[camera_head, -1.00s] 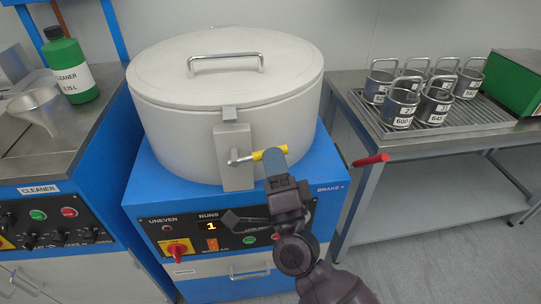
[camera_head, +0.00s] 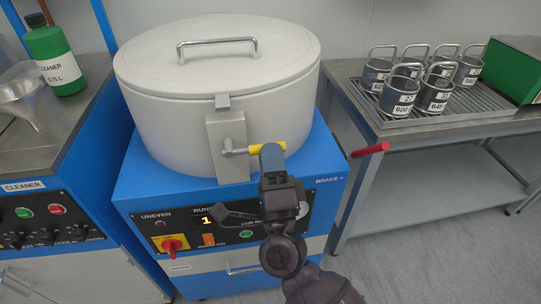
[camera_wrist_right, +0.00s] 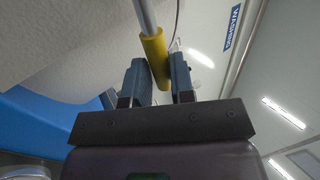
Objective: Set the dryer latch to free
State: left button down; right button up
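The dryer (camera_head: 217,95) is a grey drum with a lid on a blue base, in the head view. Its latch plate (camera_head: 229,165) is on the drum's front, under a small lid tab. The latch lever has a metal rod and a yellow handle (camera_head: 264,149), pointing right and nearly level. My right gripper (camera_head: 273,155) is at the handle's right end. My left gripper is not in view.
A red lever (camera_head: 370,150) sticks out right of the dryer by the BRAKE label. The panel has a red-and-yellow switch (camera_head: 171,244) and a display reading 1. Labelled metal cups stand on a rack (camera_head: 440,113) at right. A cleaner bottle (camera_head: 52,62) stands on the left counter.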

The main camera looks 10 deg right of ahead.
jog(key=o, duration=0.4)
jog(key=shift+c, duration=0.2)
jog(key=v, duration=1.1)
jog(key=shift+b, duration=0.3)
jog(key=shift+r, duration=0.1)
